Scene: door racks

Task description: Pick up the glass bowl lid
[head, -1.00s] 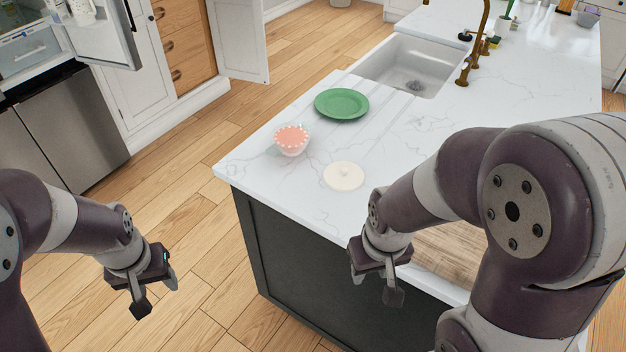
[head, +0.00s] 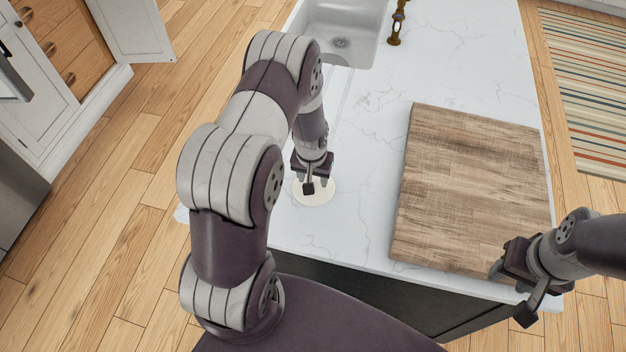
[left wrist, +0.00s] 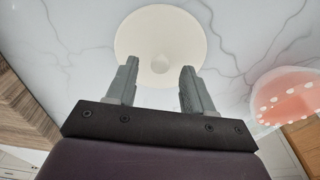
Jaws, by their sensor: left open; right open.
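The glass bowl lid is a round cream disc with a small knob (left wrist: 160,40). It lies on the white marble counter, and in the head view its front part (head: 312,198) shows beneath my left gripper (head: 313,188). In the left wrist view my left gripper (left wrist: 152,88) is open, with the lid's knob between and just beyond the two fingertips. The fingers hold nothing; I cannot tell whether they touch the lid. My right gripper (head: 510,297) is open and empty by the counter's front edge, at the lower right of the head view.
A pink bowl with white dots (left wrist: 285,98) stands beside the lid in the left wrist view. A wooden cutting board (head: 470,190) lies on the counter between my two grippers. The sink (head: 340,35) is at the back. Bare marble lies between lid and board.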

